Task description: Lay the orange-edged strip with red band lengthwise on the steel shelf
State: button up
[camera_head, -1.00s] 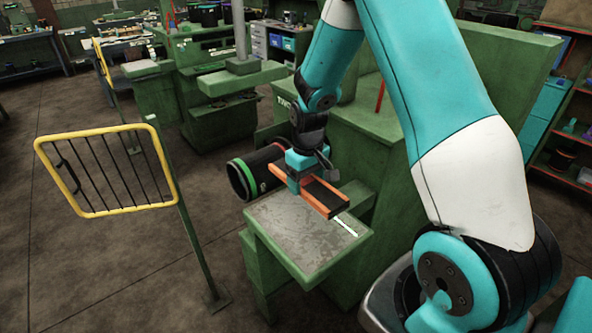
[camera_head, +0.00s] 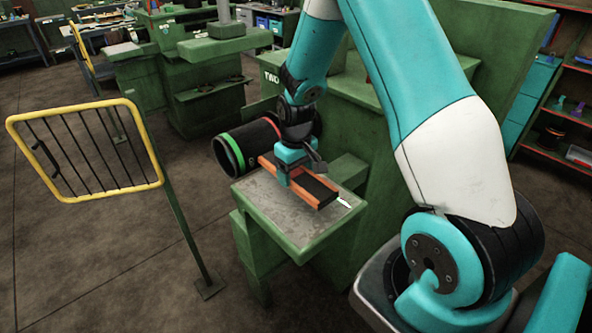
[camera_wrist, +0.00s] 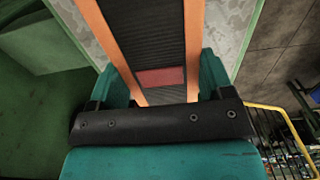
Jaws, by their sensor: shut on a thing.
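The orange-edged strip (camera_head: 313,185) has a dark ribbed middle. Its red band (camera_wrist: 160,77) shows close to the jaws in the wrist view. My gripper (camera_head: 287,174) is shut on the strip near its far-left end, with one teal finger on each side. The strip lies roughly level over the steel shelf (camera_head: 262,203), a worn grey plate in a green frame. It is very low over the plate or touching it; I cannot tell which. The grey plate (camera_wrist: 226,25) shows on both sides of the strip in the wrist view.
A black cylinder with green and red rings (camera_head: 247,147) lies just behind the shelf's left corner. A white arrow mark (camera_head: 344,203) is near the shelf's right edge. A yellow-framed barred panel (camera_head: 88,150) stands to the left. Green machine bodies rise behind the shelf.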

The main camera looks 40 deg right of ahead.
aim_at(297, 193)
jog(key=shift+f, duration=0.1)
dwell(0.3)
jog(key=shift+s+f+b, duration=0.1)
jog(key=shift+f+b, duration=1.55)
jog(key=shift+f, duration=0.5)
jog(key=o, duration=1)
jog(key=shift+c, duration=0.2)
jog(key=shift+r, duration=0.15)
notch_tip(297, 193, up, 17)
jog(key=b, duration=0.2)
jog(key=shift+b, duration=0.35)
jog(key=shift+a+r, duration=0.1)
